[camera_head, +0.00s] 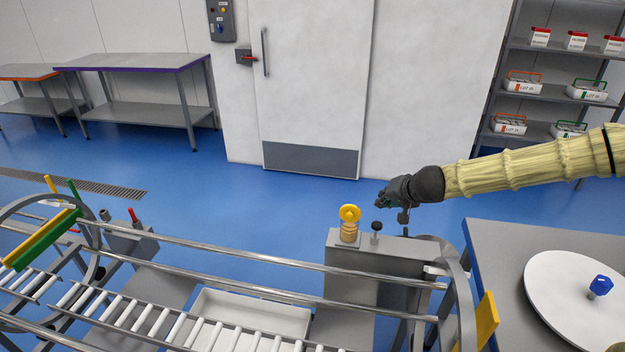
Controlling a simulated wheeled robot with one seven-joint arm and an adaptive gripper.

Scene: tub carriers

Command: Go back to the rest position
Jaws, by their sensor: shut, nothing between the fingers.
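My gripper (384,198) is dark and sits at the end of my arm, which comes in from the right in a ribbed cream sleeve. It is shut and empty, and it hangs above the grey box at the right end of the roller line. A yellow round knob on a tan ribbed base (349,222) stands on that box (385,243), left of and below my gripper in the picture. A small black knob (376,227) stands just below the gripper in the picture. I cannot tell whether the gripper touches it.
A roller conveyor (150,318) with metal rails runs along the front, with a white tub (250,312) below. A grey table (490,240) with a white disc (570,315) and blue knob (600,286) is at right. Shelving (545,95) stands behind; blue floor (225,205) is open.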

